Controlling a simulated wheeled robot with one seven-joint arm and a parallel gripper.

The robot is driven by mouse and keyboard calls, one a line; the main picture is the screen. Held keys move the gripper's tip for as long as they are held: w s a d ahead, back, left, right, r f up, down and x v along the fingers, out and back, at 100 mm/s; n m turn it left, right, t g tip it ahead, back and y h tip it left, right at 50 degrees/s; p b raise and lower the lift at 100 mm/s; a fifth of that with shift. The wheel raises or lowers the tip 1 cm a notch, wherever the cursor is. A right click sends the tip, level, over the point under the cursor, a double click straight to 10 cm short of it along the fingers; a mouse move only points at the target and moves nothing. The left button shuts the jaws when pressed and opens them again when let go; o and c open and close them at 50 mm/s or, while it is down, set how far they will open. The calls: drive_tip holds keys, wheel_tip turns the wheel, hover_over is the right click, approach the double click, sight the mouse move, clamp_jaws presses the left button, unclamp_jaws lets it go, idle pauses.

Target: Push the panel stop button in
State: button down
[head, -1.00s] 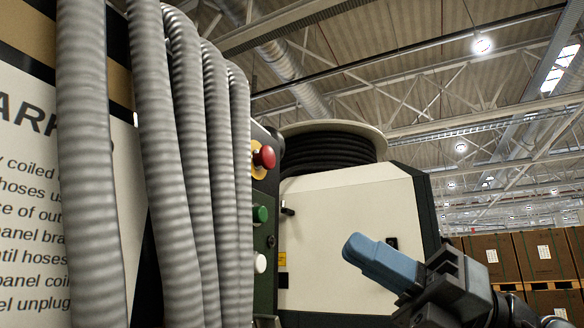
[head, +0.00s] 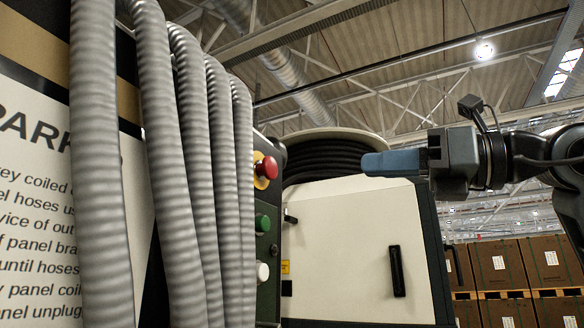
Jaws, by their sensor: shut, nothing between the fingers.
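The stop button is a red mushroom head (head: 267,168) on a yellow backing, at the top of a dark control panel (head: 265,298) seen nearly edge-on in the head view. A green button (head: 262,223) and a white button (head: 262,271) sit below it on the same panel. My gripper (head: 366,163) is shut and empty, its blue fingers pointing left. It is to the right of the red button at about the same height in the picture, with a clear gap between them.
Several grey ribbed hoses (head: 190,150) hang just left of the panel, before a printed sign (head: 35,180). A cream cabinet (head: 345,245) with a dark handle and a black hose reel (head: 330,158) stand behind. Cardboard boxes (head: 505,265) are at the right.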

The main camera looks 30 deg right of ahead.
sight(274, 170)
drive_tip(key=shift+w+a, duration=0.1)
drive_tip(key=p+x, duration=0.4)
drive_tip(key=x, duration=0.9)
drive_tip(key=shift+r+p, duration=0.1)
drive_tip(key=shift+p, duration=0.2)
drive_tip(key=shift+w+a, duration=0.2)
drive_tip(key=shift+w, duration=0.2)
